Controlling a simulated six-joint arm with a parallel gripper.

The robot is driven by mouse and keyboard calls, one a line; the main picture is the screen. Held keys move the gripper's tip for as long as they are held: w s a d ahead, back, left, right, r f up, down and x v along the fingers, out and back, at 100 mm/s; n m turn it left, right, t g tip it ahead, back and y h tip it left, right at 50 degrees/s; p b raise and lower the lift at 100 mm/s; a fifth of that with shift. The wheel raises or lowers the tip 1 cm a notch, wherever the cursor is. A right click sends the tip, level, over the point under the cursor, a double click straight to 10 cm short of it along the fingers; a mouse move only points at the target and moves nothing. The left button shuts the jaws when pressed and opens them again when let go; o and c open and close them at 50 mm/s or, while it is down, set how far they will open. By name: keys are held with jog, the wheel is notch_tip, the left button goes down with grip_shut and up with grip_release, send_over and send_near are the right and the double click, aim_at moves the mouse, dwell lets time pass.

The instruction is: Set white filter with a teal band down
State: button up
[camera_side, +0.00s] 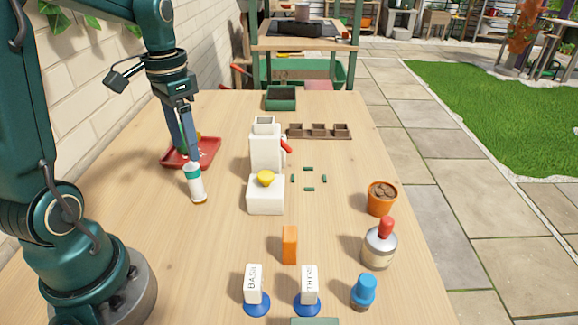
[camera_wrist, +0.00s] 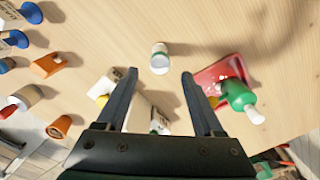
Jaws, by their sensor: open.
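The white filter with a teal band (camera_side: 195,185) is on the bare wood to the left of the white dispenser, appearing to stand upright. It also shows in the wrist view (camera_wrist: 160,60), just beyond the fingertips and roughly centred between them. My gripper (camera_side: 187,153) is above the filter, its fingers pointing down. In the wrist view the fingers (camera_wrist: 160,75) are spread apart with nothing clasped between them. Whether a fingertip touches the filter's top cannot be told.
A red tray (camera_side: 212,144) lies behind the filter, with a green bottle (camera_wrist: 238,95) by it. The white dispenser (camera_side: 264,150) with a yellow knob stands to the right. A terracotta pot (camera_side: 382,199), an orange block (camera_side: 289,245) and label stands are further right and front. Wood in front of the filter is clear.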

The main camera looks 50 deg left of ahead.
jog(key=shift+d+r, duration=0.1)
jog(key=shift+r, duration=0.2)
jog(key=s+d+r+t, duration=0.1)
jog(key=s+d+t, duration=0.1)
jog(key=d, duration=0.5)
jog(key=s+d+r+t, duration=0.2)
jog(key=s+d+t, duration=0.1)
jog(key=d, duration=0.4)
jog(key=shift+s+t, duration=0.3)
jog(key=shift+s, duration=0.4)
